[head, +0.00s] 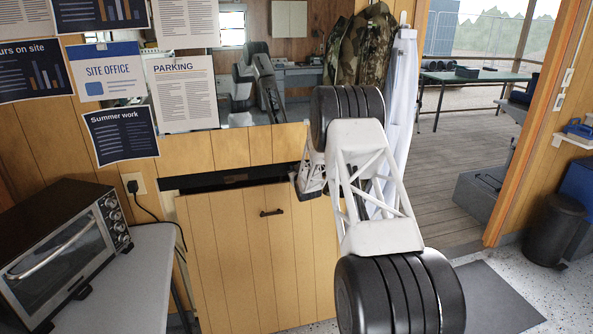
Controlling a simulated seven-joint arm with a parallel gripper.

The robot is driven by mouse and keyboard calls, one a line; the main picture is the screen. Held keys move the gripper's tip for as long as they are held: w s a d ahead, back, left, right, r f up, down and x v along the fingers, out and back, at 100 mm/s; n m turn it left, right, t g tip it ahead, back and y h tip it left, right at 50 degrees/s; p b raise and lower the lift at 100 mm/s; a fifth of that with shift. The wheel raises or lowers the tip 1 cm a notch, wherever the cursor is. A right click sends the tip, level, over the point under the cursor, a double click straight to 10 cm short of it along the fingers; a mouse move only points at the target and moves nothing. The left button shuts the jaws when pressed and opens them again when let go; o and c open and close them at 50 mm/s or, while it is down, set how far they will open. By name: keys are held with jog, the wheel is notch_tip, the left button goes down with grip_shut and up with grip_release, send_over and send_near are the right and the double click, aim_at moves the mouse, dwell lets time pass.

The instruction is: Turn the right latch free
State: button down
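A plank-faced wooden panel (225,255) with a small black handle (271,212) stands below a dark gap in the wall. I cannot make out the right latch; my arm covers the area at the panel's right end. My gripper (303,188) is at the top right corner of the panel, by the end of the dark gap. It is small and partly hidden behind my arm. I cannot tell whether its fingers are apart or closed, or whether they touch anything.
A toaster oven (65,255) stands on a grey table (135,285) at left, with its cord plugged into the wall. A camouflage jacket (358,48) and white clothing (401,110) hang behind my arm. An open doorway and a black bin (553,230) are at right.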

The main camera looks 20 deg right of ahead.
jog(key=n, duration=0.4)
jog(key=shift+a+f+n, duration=0.1)
jog(key=shift+a+n, duration=0.1)
jog(key=shift+n, duration=0.1)
jog(key=shift+a+f+n, duration=0.1)
jog(key=shift+f+n, duration=0.05)
jog(key=shift+n, duration=1.65)
jog(key=shift+a+f+n, duration=0.1)
jog(key=shift+f+n, duration=0.1)
jog(key=shift+n, duration=1.6)
jog(key=shift+a+f+n, duration=0.1)
jog(key=shift+f+n, duration=0.05)
jog(key=shift+n, duration=1.65)
jog(key=c, duration=1.2)
grip_release()
jog(key=shift+s, duration=0.1)
